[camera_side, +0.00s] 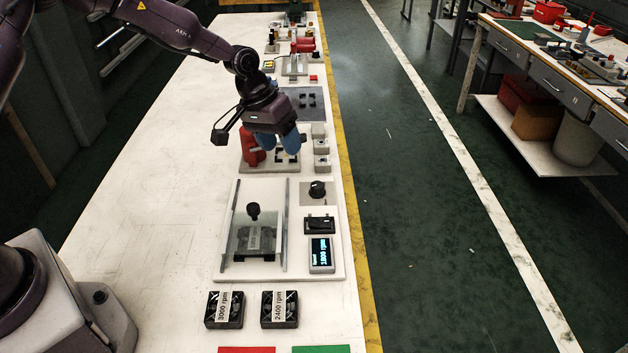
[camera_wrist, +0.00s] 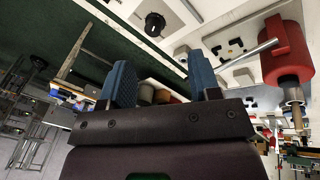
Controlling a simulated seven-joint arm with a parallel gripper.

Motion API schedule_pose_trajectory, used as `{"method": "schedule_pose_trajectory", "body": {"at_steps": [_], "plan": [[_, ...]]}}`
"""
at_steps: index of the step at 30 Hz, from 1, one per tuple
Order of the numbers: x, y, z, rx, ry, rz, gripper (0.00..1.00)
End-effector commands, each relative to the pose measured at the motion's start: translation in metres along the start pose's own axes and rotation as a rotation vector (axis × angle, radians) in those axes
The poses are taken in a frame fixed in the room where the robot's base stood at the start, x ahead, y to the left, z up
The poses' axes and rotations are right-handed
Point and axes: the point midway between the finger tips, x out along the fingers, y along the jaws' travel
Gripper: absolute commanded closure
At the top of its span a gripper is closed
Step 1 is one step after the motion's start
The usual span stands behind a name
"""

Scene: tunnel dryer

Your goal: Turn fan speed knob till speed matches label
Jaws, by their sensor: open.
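The black fan speed knob (camera_side: 317,188) sits on a grey plate at the far right of the dryer panel. It also shows in the wrist view (camera_wrist: 154,24), near the top. A display (camera_side: 321,254) on the same panel reads 1800 rpm. A label (camera_side: 254,238) lies in the dryer channel; its text is too small to read. My gripper (camera_side: 286,144) is open and empty, above the station behind the knob, apart from the knob. Its two blue fingers also show in the wrist view (camera_wrist: 162,82).
A black rocker switch (camera_side: 320,224) lies between knob and display. A black-knobbed post (camera_side: 253,211) stands in the channel. Two fans, labelled 3000 rpm (camera_side: 224,309) and 2400 rpm (camera_side: 280,309), lie in front. A red device (camera_side: 252,147) stands beside my gripper. The bench's left side is clear.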

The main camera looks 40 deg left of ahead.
Motion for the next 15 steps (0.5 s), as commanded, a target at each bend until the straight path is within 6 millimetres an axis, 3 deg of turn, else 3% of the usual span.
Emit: {"method": "schedule_pose_trajectory", "body": {"at_steps": [1, 3, 6, 11, 15], "plan": [[-0.001, 0.011, -0.001, 0.193, 0.032, -0.003, 0.43], [0.000, 0.020, -0.003, 0.415, 0.070, -0.016, 0.43], [0.001, 0.019, -0.008, 0.606, 0.101, -0.044, 0.43], [0.004, 0.019, -0.010, 0.700, 0.110, -0.049, 0.43], [0.019, 0.019, -0.011, 0.704, 0.107, -0.048, 0.43]]}}
